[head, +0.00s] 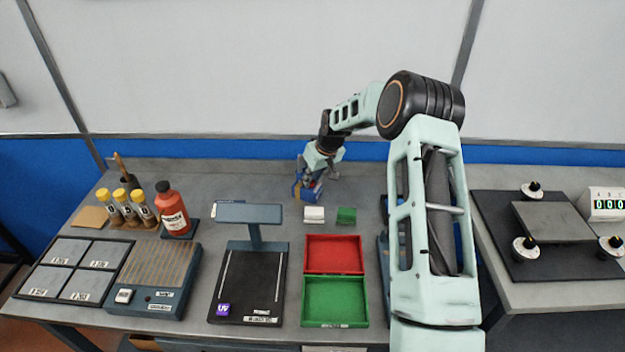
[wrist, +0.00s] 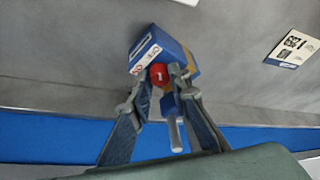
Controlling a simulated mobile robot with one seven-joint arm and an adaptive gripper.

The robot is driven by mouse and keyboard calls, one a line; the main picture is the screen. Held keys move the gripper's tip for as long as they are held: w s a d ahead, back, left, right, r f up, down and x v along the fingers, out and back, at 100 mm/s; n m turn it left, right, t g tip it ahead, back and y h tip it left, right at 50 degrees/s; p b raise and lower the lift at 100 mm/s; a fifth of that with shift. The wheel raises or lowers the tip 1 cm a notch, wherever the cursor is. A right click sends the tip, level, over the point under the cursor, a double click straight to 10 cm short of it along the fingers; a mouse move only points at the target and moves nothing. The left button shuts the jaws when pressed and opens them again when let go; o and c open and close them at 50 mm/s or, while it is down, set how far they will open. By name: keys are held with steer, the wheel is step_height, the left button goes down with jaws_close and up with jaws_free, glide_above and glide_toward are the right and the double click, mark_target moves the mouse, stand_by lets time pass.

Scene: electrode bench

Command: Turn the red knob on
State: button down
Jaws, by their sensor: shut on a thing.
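A small blue and yellow box (head: 301,192) stands at the back of the bench in the head view. It also shows in the wrist view (wrist: 172,48), with a white label strip on one face. The red knob (wrist: 158,73) sits on this box, with a white mark on it. My gripper (wrist: 160,87) has its fingers on either side of the knob and is shut on it. In the head view my gripper (head: 312,178) reaches down at the box and hides the knob.
Red (head: 334,240) and green (head: 351,282) trays lie in front, with a white block (head: 314,215) and a green block (head: 347,215) behind them. A UV stand (head: 250,215) and a red bottle (head: 173,212) are to the left. A pale rod (wrist: 176,135) shows between my fingers.

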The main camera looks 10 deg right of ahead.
steer(key=shift+f, duration=0.1)
steer(key=shift+w+d+f+n+g+y+b, duration=0.1)
steer(key=shift+n+g+y+b, duration=0.1)
steer(key=shift+n+b, duration=0.35)
steer(key=shift+d+n+g+y+b, duration=0.1)
steer(key=shift+n+y+b, duration=0.15)
steer(key=shift+n, duration=0.4)
steer(key=n+g+y+b, duration=0.1)
steer(key=n, duration=0.2)
steer(key=shift+w+n+b, duration=0.1)
steer(key=shift+n+b, duration=0.2)
steer(key=shift+b, duration=0.05)
steer(key=n+g, duration=0.1)
steer(key=n, duration=0.1)
steer(key=n+g, duration=0.1)
steer(key=n, duration=0.2)
steer(key=shift+w+d+r+y, duration=0.1)
steer(key=shift+w+r+y, duration=0.05)
steer(key=shift+r+y, duration=0.1)
steer(key=shift+n, duration=0.4)
steer(key=c, duration=1.8)
jaws_free()
steer(key=shift+m, duration=0.4)
